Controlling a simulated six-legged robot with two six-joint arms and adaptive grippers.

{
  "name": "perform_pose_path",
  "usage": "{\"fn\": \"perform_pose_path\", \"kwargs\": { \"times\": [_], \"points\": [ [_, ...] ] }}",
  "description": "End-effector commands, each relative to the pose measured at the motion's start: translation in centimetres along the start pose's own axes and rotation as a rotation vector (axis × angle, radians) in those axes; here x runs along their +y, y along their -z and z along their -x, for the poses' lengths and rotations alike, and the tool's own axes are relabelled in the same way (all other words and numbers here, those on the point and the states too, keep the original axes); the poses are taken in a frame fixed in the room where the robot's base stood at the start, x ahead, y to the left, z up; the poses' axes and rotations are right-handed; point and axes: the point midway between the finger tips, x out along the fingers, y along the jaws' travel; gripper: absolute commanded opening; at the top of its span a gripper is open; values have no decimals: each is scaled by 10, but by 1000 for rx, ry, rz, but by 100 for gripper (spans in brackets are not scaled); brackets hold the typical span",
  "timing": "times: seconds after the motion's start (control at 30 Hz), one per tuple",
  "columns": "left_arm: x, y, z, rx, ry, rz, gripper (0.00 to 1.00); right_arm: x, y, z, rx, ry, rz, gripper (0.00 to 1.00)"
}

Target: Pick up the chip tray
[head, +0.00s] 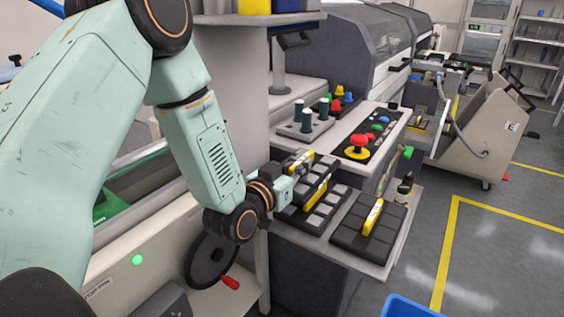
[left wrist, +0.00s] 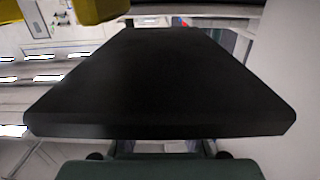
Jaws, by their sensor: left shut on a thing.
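My left gripper (head: 301,162) is shut on a dark chip tray (head: 322,173) with square cells. The held tray appears just above another dark, gridded tray (head: 328,212) on the trolley's light top, partly covering it. I cannot tell if the two touch. My gripper and wrist hide part of the held tray. Another dark tray (head: 350,240) with a yellow handle (head: 373,217) lies flat to the right. In the left wrist view a large flat black surface (left wrist: 160,85), probably the held tray, fills the middle. My right gripper is not in view.
Behind the trays stand a holder with dark green reels (head: 306,120) and a panel with a red knob (head: 358,145). A small dark bottle (head: 405,187) stands at the right edge. A blue bin (head: 408,307) is on the floor. Open floor lies to the right.

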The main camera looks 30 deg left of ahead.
Motion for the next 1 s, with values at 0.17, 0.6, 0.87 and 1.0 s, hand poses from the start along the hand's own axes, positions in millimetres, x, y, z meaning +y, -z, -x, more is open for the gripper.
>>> {"fn": "perform_pose_path", "kwargs": {
  "times": [0.17,0.6,0.87,1.0],
  "points": [
    [28,0,0,1,-7,-7,0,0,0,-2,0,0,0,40],
    [83,1,0,2,-5,-6,0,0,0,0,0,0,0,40],
    [98,1,0,3,-1,-3,0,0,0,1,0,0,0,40],
    [102,1,0,3,0,0,0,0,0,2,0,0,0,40]
  ]
}}
